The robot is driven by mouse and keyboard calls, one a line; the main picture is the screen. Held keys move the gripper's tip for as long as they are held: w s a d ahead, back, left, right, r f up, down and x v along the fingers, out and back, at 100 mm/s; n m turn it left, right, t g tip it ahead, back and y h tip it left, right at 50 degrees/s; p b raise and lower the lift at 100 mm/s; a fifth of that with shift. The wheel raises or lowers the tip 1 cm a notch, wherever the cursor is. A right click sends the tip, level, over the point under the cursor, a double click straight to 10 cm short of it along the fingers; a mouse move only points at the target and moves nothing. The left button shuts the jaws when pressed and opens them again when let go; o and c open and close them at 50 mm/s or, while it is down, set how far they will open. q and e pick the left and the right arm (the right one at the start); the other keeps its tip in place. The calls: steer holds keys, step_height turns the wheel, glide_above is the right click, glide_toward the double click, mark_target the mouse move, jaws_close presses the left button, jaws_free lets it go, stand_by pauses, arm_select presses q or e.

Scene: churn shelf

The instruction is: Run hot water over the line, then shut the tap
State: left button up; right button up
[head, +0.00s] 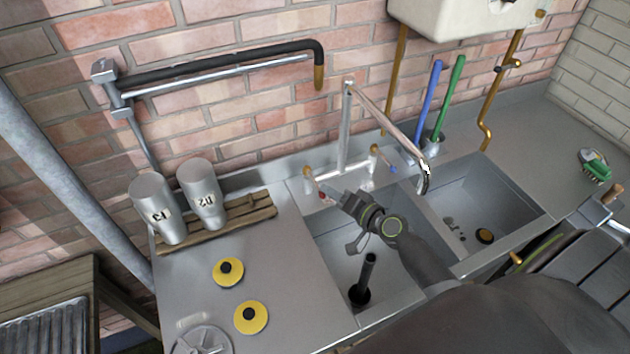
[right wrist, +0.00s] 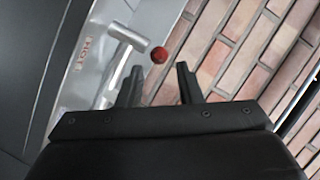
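The hot tap (head: 317,187) has a red-ended lever at the back of the left basin. It shows in the right wrist view as a silver lever with a red knob (right wrist: 159,55) beside a "HOT" label (right wrist: 88,45). My right gripper (head: 352,207) is close to this lever. In the right wrist view its two fingers (right wrist: 159,84) are apart, with the knob just beyond the gap. The cold tap (head: 384,160) has a blue end. The swing spout (head: 392,128) reaches over the right basin; I see no clear water stream. My left gripper is out of view.
The left basin (head: 335,253) holds a dark upright pipe (head: 365,282). The right basin (head: 500,200) has a round plug (head: 485,236). Two steel canisters (head: 158,208) stand on a wooden rack; yellow discs (head: 228,271) lie in front. Blue and green handles (head: 440,97) stand behind.

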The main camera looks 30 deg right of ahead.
mark_target(316, 183)
steer(key=x, duration=0.7)
jaws_close()
stand_by(0.3)
